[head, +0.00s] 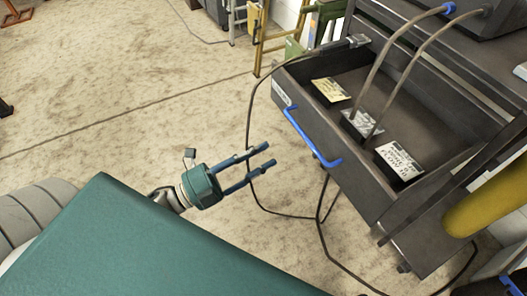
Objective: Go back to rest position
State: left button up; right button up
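My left gripper (268,158) is in the middle of the head view, above the concrete floor. Its two blue-grey fingers are apart, with nothing between them. It points toward the open dark drawer (318,138), and in the picture its fingertips are left of and below the drawer's blue handle (312,138). I see a gap between fingertips and handle. My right gripper is not in view.
A yellow cylinder (487,208) is at right.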

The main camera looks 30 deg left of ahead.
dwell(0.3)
